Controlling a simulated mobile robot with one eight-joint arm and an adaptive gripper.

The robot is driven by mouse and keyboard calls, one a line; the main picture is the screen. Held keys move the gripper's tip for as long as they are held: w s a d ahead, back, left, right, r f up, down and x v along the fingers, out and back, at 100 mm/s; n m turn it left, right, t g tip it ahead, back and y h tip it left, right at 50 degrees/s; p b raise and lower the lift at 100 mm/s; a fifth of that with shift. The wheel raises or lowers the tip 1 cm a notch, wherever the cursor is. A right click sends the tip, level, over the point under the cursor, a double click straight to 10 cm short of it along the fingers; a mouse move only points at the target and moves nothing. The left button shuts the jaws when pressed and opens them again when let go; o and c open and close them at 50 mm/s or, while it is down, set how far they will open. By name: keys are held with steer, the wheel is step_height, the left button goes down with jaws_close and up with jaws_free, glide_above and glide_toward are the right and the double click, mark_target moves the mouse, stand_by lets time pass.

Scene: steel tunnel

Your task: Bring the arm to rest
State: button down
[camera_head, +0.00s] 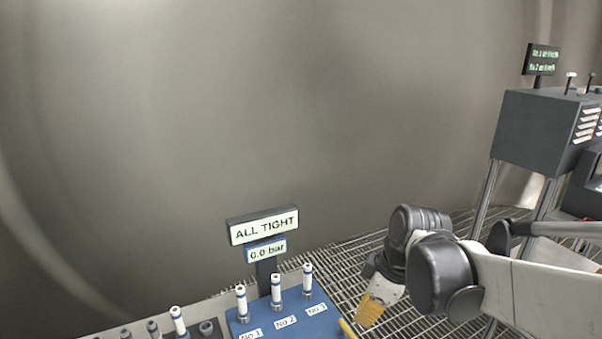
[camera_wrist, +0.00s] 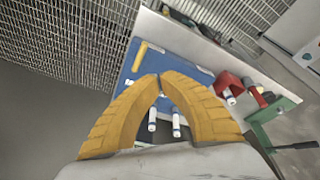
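My gripper (camera_head: 368,312) hangs at the end of my arm, at the lower right of the head view, just right of the blue panel (camera_head: 318,322). Its yellow fingers point down. In the wrist view the two fingers of my gripper (camera_wrist: 161,77) arch together and their tips meet, with nothing seen held between them. The blue panel (camera_wrist: 196,76) lies beyond the fingers in that view. White cylinders with blue bands stand on it, at No 1 (camera_head: 242,300), No 2 (camera_head: 277,288) and No 3 (camera_head: 307,278).
A sign (camera_head: 263,226) reads "ALL TIGHT" above a "0.0 bar" display (camera_head: 266,251). A yellow bar (camera_head: 347,328) lies by the panel's right edge. A red holder (camera_wrist: 229,82) and green vise-like part (camera_wrist: 266,128) stand on the bench. A dark cabinet (camera_head: 535,130) stands right.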

steer(key=s+d+r+m+t+h, duration=0.1)
steer(key=s+d+r+m+t, duration=0.1)
steer(key=s+m, duration=0.3)
steer(key=s+d+r+m+t+h, duration=0.1)
steer(key=s+d+m+t, duration=0.2)
steer(key=s+m, duration=0.3)
steer(key=shift+d+r+m, duration=0.35)
steer(key=shift+d+m, duration=0.05)
steer(key=shift+m, duration=0.4)
stand_by(1.2)
